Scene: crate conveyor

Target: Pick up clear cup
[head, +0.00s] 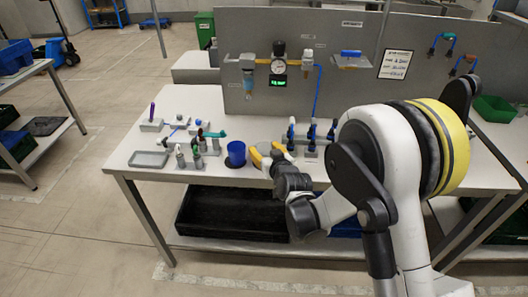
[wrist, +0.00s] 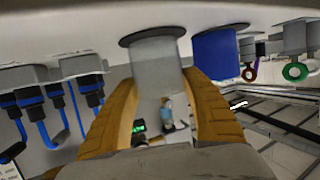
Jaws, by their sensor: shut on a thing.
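The clear cup (wrist: 155,75) looks grey and see-through in the wrist view, which shows the scene upside down. It stands between the two yellow fingers of my gripper (wrist: 159,82), which is shut on its sides. The rim end of the cup meets a dark round disc (wrist: 137,39) on the bench surface, and I see no clear gap there.
A blue cup (head: 236,151) stands close beside my gripper, also in the wrist view (wrist: 216,54). Small tools and a grey tray (head: 149,159) lie to the left. Blue-handled fittings (head: 311,133) stand to the right. A panel (head: 330,90) rises behind; a black crate (head: 232,213) sits below.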

